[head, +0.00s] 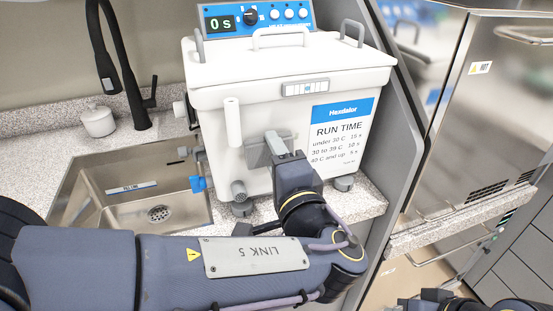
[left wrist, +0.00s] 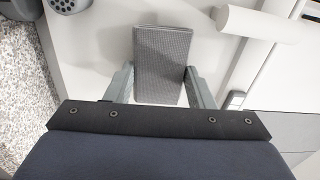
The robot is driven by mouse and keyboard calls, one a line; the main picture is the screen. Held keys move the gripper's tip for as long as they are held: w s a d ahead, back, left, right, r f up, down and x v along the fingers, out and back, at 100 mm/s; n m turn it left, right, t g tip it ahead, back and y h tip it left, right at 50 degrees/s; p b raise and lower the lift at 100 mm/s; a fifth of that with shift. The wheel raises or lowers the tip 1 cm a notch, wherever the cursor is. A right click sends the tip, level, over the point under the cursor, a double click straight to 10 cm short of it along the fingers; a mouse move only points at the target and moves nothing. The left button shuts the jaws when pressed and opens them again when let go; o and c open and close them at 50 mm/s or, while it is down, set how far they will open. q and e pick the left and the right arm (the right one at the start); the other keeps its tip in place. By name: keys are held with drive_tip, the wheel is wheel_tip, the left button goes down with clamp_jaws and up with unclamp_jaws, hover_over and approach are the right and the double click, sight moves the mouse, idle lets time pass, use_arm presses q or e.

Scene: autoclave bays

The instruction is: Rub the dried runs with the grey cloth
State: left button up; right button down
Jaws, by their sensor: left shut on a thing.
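My left gripper (head: 270,138) is in front of the white water bath (head: 220,95), at the lower part of its front wall. In the left wrist view the gripper (left wrist: 160,85) is shut on the grey cloth (left wrist: 162,50), a flat ribbed pad between its two fingers. The cloth is close to the white wall; I cannot tell whether it touches. My right gripper's fingers are out of view.
A steel sink (head: 110,205) with a black tap (head: 125,75) lies at left. A blue-handled valve (head: 197,184) and a white spout (head: 233,122) stick out of the bath. A grey panel (head: 385,130) and a steel autoclave (head: 470,110) stand at right.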

sight(297, 140)
use_arm(q)
drive_tip(key=shift+w+a, duration=0.15)
drive_tip(key=shift+w, duration=0.15)
drive_tip(key=shift+w+d+r+b, duration=0.1)
drive_tip(key=shift+w+d, duration=0.3)
drive_tip(key=shift+d, duration=0.7)
drive_tip(key=shift+w+d+f+b, duration=0.15)
drive_tip(key=shift+w+d, duration=0.2)
drive_tip(key=shift+d, duration=0.7)
drive_tip(key=shift+w+d+r+b, duration=0.15)
drive_tip(key=shift+w+d, duration=0.25)
drive_tip(key=shift+d, duration=0.7)
drive_tip(key=shift+b, duration=0.3)
drive_tip(key=shift+s+a+f+b, duration=0.2)
drive_tip(key=shift+s+a+b, duration=0.05)
drive_tip(key=shift+a+b, duration=0.35)
drive_tip(key=shift+s+a+r+b, duration=0.1)
drive_tip(key=shift+s+a+b, duration=0.3)
drive_tip(key=shift+a, duration=0.5)
drive_tip(key=shift+s+a+b, duration=0.15)
drive_tip(key=shift+a+b, duration=0.3)
drive_tip(key=shift+a, duration=0.45)
drive_tip(key=shift+s+a+r+b, duration=0.1)
drive_tip(key=shift+s+a+b, duration=0.3)
drive_tip(key=shift+a, duration=0.5)
